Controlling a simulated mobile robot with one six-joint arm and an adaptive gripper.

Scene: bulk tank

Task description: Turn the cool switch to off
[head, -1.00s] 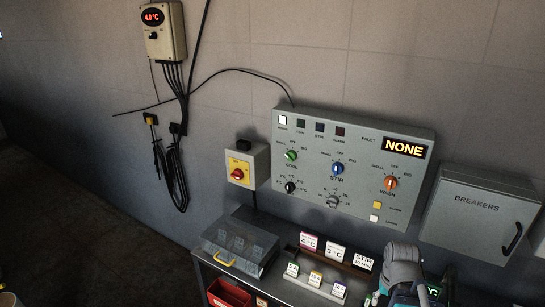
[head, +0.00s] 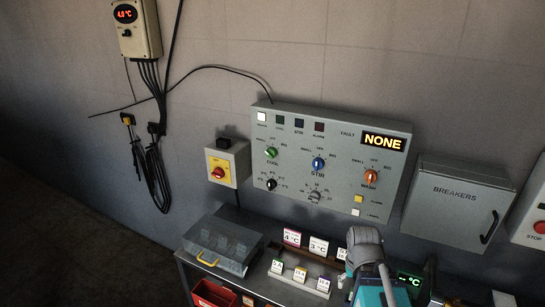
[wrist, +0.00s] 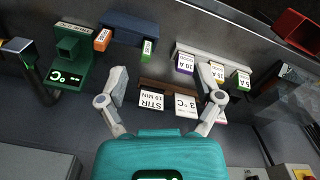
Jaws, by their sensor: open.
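The cool switch is a green knob (head: 271,152) at the upper left of the grey control panel (head: 290,112), above the word COOL in the head view. Its marks run around its top; its exact pointing is too small to tell. My gripper (wrist: 163,85) is open and empty in the wrist view, its fingers spread over the shelf with label cards. In the head view my arm stands at the lower right, below the panel and well apart from the green knob. The knob is not seen in the wrist view.
A blue stir knob (head: 318,164) and an orange wash knob (head: 370,177) share the panel. A red-and-yellow switch (head: 218,171) is to its left, a breakers box (head: 458,205) to its right. Cards and a clear-lidded box (head: 216,245) stand on the bench below.

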